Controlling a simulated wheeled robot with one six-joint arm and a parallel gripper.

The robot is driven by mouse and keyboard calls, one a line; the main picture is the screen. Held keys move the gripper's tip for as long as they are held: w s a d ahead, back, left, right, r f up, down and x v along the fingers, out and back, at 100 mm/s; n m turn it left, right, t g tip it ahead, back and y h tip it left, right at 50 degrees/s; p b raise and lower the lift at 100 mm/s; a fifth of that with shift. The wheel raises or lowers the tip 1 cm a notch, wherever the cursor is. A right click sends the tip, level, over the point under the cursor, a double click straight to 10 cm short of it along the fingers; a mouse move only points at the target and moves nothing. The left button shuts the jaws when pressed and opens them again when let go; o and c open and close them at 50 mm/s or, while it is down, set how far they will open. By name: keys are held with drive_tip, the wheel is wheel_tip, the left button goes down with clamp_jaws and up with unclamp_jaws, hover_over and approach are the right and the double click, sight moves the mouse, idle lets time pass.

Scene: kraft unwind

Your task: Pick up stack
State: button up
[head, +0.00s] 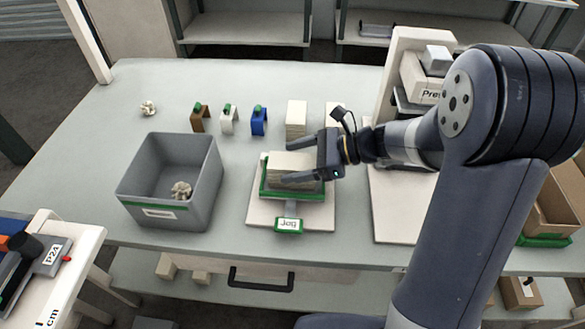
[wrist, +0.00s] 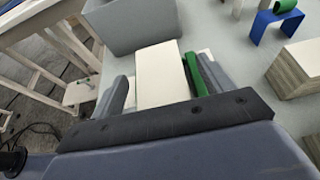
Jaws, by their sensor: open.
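A cream stack of sheets (head: 292,166) sits in the green-edged jog tray (head: 292,194), which has a "Jog" label in front. My gripper (head: 282,160) reaches in from the right over the stack in the head view. Its jaws are open, with one finger on the far side and one on the near side of the stack. In the wrist view the stack (wrist: 157,72) lies between my two fingers (wrist: 160,95), with a green strip of the tray beside the right finger. Whether the fingers touch the stack cannot be told.
A grey bin (head: 135,178) with a crumpled paper piece stands left of the tray. Brown, white and blue holders (head: 258,122) and another stack (head: 297,118) stand behind. A press (head: 412,80) stands at the right. The table's left back is mostly clear.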

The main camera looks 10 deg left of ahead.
drive_tip(key=shift+a+f, duration=0.2)
drive_tip(key=shift+a, duration=0.2)
drive_tip(key=c, duration=1.2)
